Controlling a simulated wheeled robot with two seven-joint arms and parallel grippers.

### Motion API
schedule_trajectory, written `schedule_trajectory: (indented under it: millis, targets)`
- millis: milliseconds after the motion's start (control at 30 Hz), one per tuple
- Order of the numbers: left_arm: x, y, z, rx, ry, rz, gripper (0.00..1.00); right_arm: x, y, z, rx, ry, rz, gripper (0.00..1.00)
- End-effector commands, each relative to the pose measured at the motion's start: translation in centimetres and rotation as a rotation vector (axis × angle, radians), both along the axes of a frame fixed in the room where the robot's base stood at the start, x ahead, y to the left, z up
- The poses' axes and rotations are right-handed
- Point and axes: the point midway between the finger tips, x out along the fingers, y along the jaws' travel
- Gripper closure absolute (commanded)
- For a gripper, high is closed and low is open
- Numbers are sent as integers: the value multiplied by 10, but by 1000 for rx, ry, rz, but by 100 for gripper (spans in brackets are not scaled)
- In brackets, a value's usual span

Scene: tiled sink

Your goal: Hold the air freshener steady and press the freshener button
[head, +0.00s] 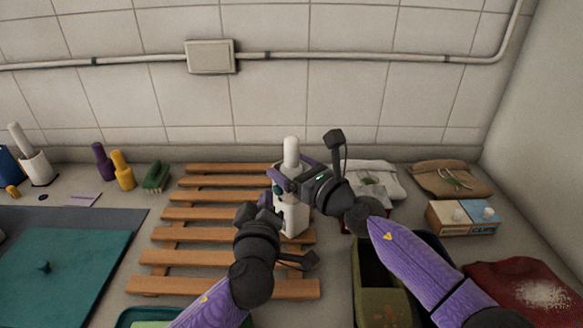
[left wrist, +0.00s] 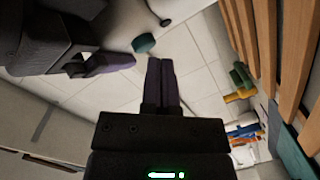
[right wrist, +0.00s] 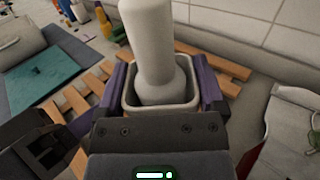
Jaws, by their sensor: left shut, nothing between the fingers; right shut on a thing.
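The air freshener is a white bottle (head: 292,218) with a tall rounded white top, upright near the right side of the wooden slatted rack. My right gripper (head: 290,178) is shut around its upper body. In the right wrist view the white top (right wrist: 152,45) rises from a squarish rim between the purple fingers. A small teal round piece (head: 278,190), perhaps the button, shows at the bottle's left side. A teal piece (left wrist: 144,43) also shows just beyond the left fingertips. My left gripper (head: 270,202) is shut and empty, close to the bottle's left side; contact cannot be told.
The wooden rack (head: 190,214) lies below. A green bin (head: 376,302) and packets (head: 372,178) are right of the bottle. A tissue box (head: 462,218) stands farther right. A teal mat (head: 65,260) lies left. The tiled wall is behind.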

Motion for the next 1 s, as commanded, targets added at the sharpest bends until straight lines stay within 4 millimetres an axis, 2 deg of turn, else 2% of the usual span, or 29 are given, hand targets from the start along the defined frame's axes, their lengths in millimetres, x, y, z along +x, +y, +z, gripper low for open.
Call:
schedule_trajectory:
  millis: [500, 1000]
  targets:
    - [6, -7, 0, 0, 0, 0, 100, 0, 0, 0, 0, 0, 0, 98]
    - [-2, 2, 0, -1, 1, 1, 100, 0, 0, 0, 0, 0, 0, 98]
